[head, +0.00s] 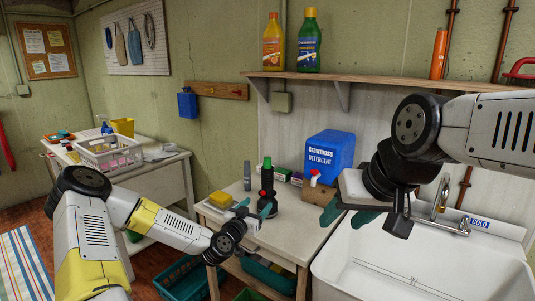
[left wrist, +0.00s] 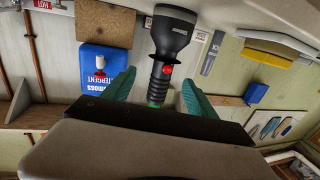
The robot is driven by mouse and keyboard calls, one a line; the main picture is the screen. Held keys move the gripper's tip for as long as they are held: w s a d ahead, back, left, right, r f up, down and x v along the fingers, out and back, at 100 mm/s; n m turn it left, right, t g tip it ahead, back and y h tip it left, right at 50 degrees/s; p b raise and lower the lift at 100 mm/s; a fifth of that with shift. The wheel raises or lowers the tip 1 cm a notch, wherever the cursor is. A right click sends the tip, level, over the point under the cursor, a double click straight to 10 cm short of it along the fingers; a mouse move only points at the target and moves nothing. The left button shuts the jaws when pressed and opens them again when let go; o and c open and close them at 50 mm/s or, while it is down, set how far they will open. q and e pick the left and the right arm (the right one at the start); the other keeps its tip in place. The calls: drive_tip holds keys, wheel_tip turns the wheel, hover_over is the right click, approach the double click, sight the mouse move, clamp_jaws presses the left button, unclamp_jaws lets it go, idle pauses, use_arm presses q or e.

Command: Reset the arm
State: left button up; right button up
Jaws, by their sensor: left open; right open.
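My left gripper (head: 253,209) is open and empty over the front of the white work table, pointing toward a black flashlight (head: 267,182). The flashlight stands upright, with a green end on top and a red button. In the left wrist view the open teal fingers (left wrist: 158,95) show at either side of the flashlight (left wrist: 168,45), with gaps; I cannot tell how far in front of them it stands. My right gripper (head: 347,214) is open, its teal fingers apart and empty, between the table and the sink, in front of the detergent box.
The table (head: 285,240) also holds a yellow sponge (head: 220,199), a grey marker-like item (head: 247,172), and a blue detergent box (head: 331,152). A white sink (head: 420,265) with a faucet is at right. A shelf (head: 380,80) with bottles runs above. A side table with a white basket (head: 108,153) stands at left.

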use_arm(q)
drive_tip(key=s+a+r+n+g+y, duration=0.1)
drive_tip(key=s+a+r+g, duration=0.2)
drive_tip(key=s, duration=0.9)
drive_tip(key=s+a+r+n+g+y, duration=0.1)
drive_tip(key=s+a+r+g+y, duration=0.1)
drive_tip(key=s+r, duration=0.8)
drive_tip(key=s+a+r+n+g+y, duration=0.1)
drive_tip(key=s+a+r+g, duration=0.4)
drive_tip(key=s, duration=0.9)
wheel_tip(320, 180, up, 2)
drive_tip(key=shift+a+r+n+y, duration=0.15)
drive_tip(key=shift+r+n+y, duration=0.1)
drive_tip(key=shift+n+y, duration=0.25)
